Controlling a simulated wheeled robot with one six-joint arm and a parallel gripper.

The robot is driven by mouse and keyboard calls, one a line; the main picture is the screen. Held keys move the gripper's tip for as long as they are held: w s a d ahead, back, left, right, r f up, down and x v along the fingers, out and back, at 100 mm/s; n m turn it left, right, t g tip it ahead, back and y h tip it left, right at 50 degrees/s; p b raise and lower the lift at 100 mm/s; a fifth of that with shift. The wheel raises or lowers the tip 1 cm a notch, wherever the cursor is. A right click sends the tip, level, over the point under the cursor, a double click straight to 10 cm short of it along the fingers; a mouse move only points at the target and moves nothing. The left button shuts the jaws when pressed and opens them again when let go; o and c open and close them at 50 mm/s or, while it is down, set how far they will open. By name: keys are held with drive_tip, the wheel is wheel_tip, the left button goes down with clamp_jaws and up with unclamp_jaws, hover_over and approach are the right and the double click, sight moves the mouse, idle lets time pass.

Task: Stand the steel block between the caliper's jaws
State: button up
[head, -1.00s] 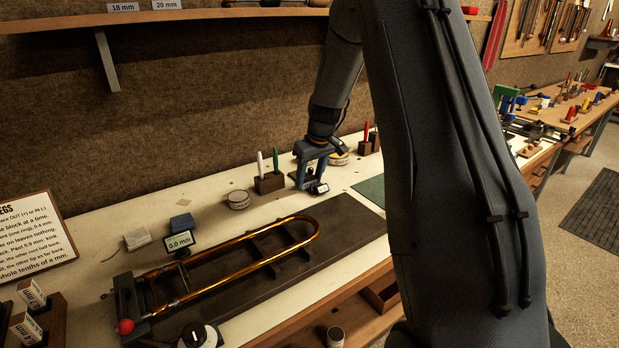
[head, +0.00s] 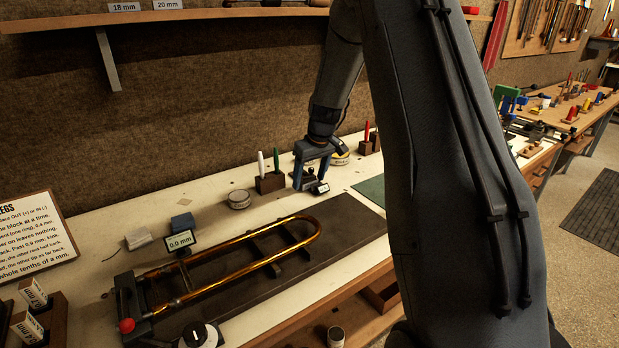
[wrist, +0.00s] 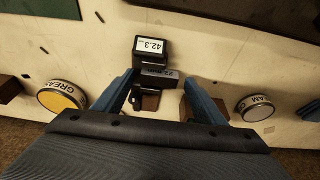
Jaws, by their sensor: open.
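The caliper's display box (wrist: 152,45) reads 42.3 in the wrist view. It also shows as a small screen (head: 320,188) below my gripper in the head view. A dark block marked 22 mm (wrist: 160,72), apparently the steel block, lies against the display box, between my fingertips in the picture. My gripper (wrist: 160,80) is open, one blue finger on each side, with gaps to the block. In the head view my gripper (head: 310,175) is low over the bench. The caliper's jaws cannot be made out clearly; a dark knob and a brown piece show between the fingers.
A brown holder (head: 269,184) with white and green pens stands left of my gripper, near a round tin (head: 239,199). A yellow-topped tin (wrist: 62,97) is close on the other side. A brass slide (head: 240,265) lies on a dark board in front. A green mat (head: 371,188) lies right.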

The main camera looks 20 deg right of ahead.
drive_tip(key=shift+d, duration=0.1)
drive_tip(key=shift+s+r, duration=0.15)
drive_tip(key=shift+r, duration=0.2)
drive_tip(key=b+v, duration=0.1)
drive_tip(key=v, duration=0.6)
drive_tip(key=shift+b, duration=0.35)
